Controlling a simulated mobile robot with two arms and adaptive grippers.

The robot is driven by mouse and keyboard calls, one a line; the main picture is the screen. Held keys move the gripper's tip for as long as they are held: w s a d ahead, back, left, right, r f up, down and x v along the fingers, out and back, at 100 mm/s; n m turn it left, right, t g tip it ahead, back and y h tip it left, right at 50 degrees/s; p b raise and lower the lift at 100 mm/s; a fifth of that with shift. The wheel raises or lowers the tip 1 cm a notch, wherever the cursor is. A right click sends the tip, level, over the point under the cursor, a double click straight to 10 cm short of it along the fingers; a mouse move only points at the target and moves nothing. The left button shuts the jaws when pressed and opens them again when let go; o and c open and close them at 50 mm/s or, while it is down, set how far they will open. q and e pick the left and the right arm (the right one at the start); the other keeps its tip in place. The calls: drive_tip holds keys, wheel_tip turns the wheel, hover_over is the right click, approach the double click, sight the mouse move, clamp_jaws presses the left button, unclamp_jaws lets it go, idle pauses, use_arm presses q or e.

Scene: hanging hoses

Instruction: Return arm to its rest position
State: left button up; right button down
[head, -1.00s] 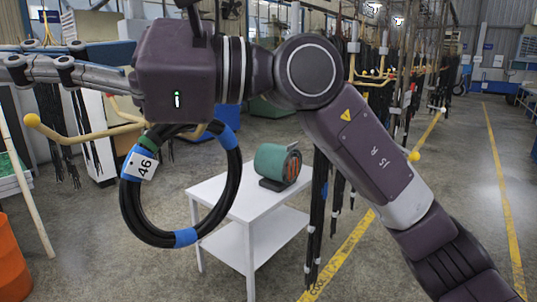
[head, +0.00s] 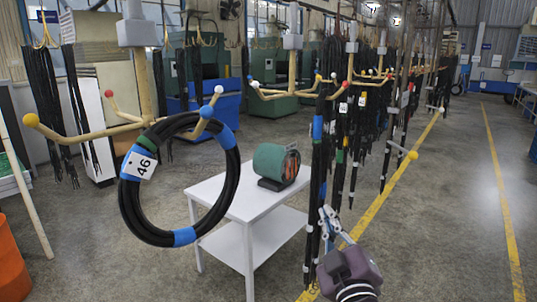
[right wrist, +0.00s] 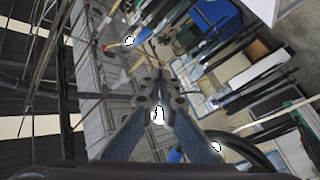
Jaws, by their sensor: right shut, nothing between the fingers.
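My right gripper (head: 328,213) is shut and empty at the lower right of the head view, in front of the dark hanging hoses. It points up, well to the right of the coiled hose. The black coiled hose (head: 122,208) hangs on a blue-tipped prong of the beige hanger (head: 105,132). It has blue tape bands, a green band and a white tag (head: 140,165) reading 46. In the right wrist view my closed fingers (right wrist: 156,78) reach up the middle, and part of the coil (right wrist: 245,150) shows at lower right. My left gripper is not in view.
A white table (head: 222,194) with a green cylinder (head: 270,162) on it stands behind the coil. Bundles of dark hoses (head: 318,170) hang at the middle right. An orange bin (head: 12,262) is at the left edge. The floor at right is open, with yellow lines.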

drive_tip(key=s+d+f+m+g, duration=0.2)
drive_tip(key=s+f+g, duration=0.15)
drive_tip(key=f, duration=0.45)
drive_tip(key=s+d+f+m+g+h, duration=0.15)
drive_tip(key=s+f, duration=0.25)
drive_tip(key=f, duration=0.4)
drive_tip(key=s+d+f+m+g, duration=0.1)
drive_tip(key=s+d+f+g, duration=0.2)
drive_tip(key=f, duration=0.5)
drive_tip(key=s+f+m+g, duration=0.1)
drive_tip(key=s+f+g, duration=0.25)
drive_tip(key=s, duration=0.45)
drive_tip(key=s+d+f+m+g, duration=0.1)
drive_tip(key=s+f+g, duration=0.1)
drive_tip(key=s+f, duration=0.4)
drive_tip(key=s+f+m+g, duration=0.1)
drive_tip(key=s+f+g, duration=0.25)
drive_tip(key=s, duration=0.55)
wheel_tip(320, 180, down, 31)
drive_tip(key=s+b, duration=0.3)
drive_tip(key=b, duration=0.1)
drive_tip(key=s+d+f+g+b, duration=0.2)
drive_tip(key=s+d+f+b, duration=0.1)
drive_tip(key=s+f, duration=1.4)
wheel_tip(320, 180, down, 3)
drive_tip(key=shift+r+n+b, duration=0.15)
drive_tip(key=shift+n+b, duration=0.15)
drive_tip(key=shift+n, duration=0.05)
